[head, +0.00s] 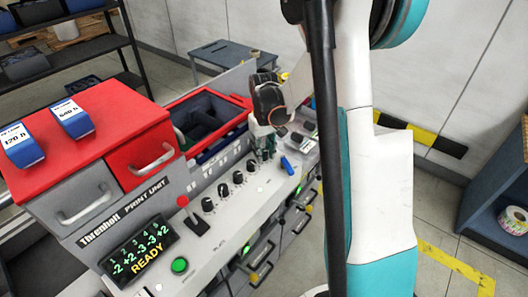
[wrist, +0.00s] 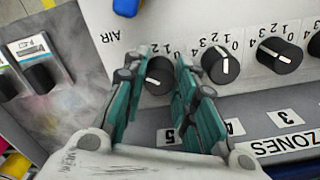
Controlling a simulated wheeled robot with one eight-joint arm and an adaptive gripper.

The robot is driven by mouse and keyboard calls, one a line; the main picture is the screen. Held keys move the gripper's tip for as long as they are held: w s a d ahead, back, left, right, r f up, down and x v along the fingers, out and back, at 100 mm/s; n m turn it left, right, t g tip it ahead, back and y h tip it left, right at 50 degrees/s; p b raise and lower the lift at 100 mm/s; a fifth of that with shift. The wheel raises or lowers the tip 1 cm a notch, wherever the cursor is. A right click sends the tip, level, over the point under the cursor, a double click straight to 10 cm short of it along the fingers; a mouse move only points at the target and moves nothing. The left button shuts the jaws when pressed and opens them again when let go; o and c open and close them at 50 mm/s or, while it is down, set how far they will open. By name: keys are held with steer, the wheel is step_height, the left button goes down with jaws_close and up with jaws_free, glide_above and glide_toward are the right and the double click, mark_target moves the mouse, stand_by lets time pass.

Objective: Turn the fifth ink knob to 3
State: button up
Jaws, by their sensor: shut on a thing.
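The fifth ink knob (wrist: 159,75) is a round black dial on the light panel, with a label reading 5 below it in the wrist view. My gripper (wrist: 158,88) has its teal fingers on either side of the knob and is shut on it. A short white mark shows on its face, but its exact setting is hard to read. In the head view my gripper (head: 264,150) is at the far end of the knob row, hiding the fifth knob.
Other black knobs (head: 222,190) stand in a row beside it; the neighbouring knob (wrist: 221,63) is close to my fingers. A display (head: 140,248) reads READY, near a green button (head: 180,265). A red open bin (head: 232,97) stands behind the panel.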

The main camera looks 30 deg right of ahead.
mark_target(264, 151)
steer(key=shift+m+b, duration=0.95)
steer(key=shift+m, duration=1.25)
steer(key=o, duration=0.8)
step_height(264, 151, up, 12)
